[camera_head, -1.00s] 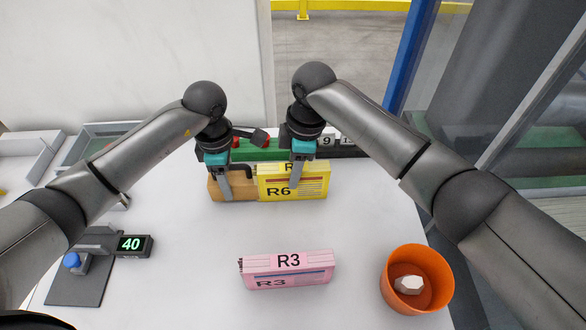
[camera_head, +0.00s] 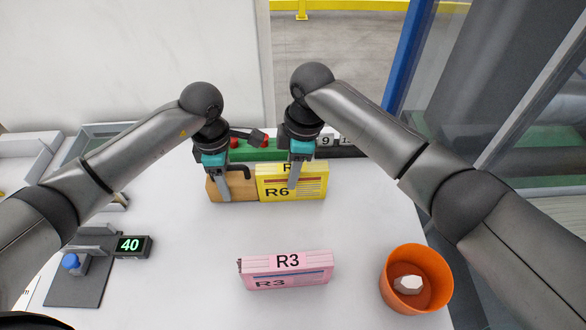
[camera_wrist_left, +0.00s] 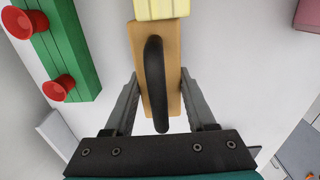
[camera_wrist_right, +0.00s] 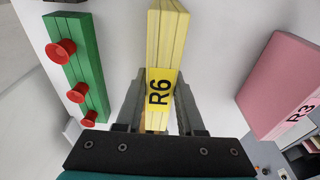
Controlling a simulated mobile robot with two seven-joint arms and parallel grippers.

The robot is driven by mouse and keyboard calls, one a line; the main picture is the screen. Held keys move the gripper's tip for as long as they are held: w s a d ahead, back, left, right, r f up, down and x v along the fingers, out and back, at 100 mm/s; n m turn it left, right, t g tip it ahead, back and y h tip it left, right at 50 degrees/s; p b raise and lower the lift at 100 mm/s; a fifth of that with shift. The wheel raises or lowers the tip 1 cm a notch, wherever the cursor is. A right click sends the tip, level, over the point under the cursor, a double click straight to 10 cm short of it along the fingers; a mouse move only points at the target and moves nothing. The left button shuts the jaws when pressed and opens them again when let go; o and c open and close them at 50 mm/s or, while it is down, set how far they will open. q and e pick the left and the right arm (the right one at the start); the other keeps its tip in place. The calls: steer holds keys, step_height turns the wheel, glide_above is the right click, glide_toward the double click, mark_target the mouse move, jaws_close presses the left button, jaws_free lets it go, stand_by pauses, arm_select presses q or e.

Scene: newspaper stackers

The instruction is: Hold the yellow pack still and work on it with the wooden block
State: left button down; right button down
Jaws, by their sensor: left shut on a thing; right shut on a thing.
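The yellow pack (camera_head: 312,190), marked R6, stands on the white table in the head view. My right gripper (camera_head: 293,184) is shut on it; the right wrist view shows the pack (camera_wrist_right: 165,50) between the fingers. The wooden block (camera_head: 214,188) with a black handle stands just left of the pack. My left gripper (camera_head: 225,194) is shut on the block. In the left wrist view the block (camera_wrist_left: 172,50) lies between the fingers, its end touching or very close to the yellow pack (camera_wrist_left: 160,8).
A green rail (camera_head: 262,154) with red knobs stands behind the pack. A pink R3 pack (camera_head: 287,270) is in front. An orange bucket (camera_head: 440,285) holding a white lump is at the right. A display reading 40 (camera_head: 132,245) is at the left. The table between is clear.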

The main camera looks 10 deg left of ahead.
mark_target(210, 176)
arm_select(q)
steer(key=shift+s+a, duration=0.2)
steer(key=shift+a, duration=0.55)
steer(key=shift+s+a, duration=0.15)
steer(key=shift+a, duration=0.55)
steer(key=shift+r, duration=3.55)
arm_select(e)
steer(key=shift+c, duration=2.2)
jaws_free()
steer(key=shift+r, duration=0.15)
step_height(210, 176, up, 12)
steer(key=d, duration=0.1)
steer(key=shift+w+d, duration=0.3)
steer(key=shift+d, duration=0.05)
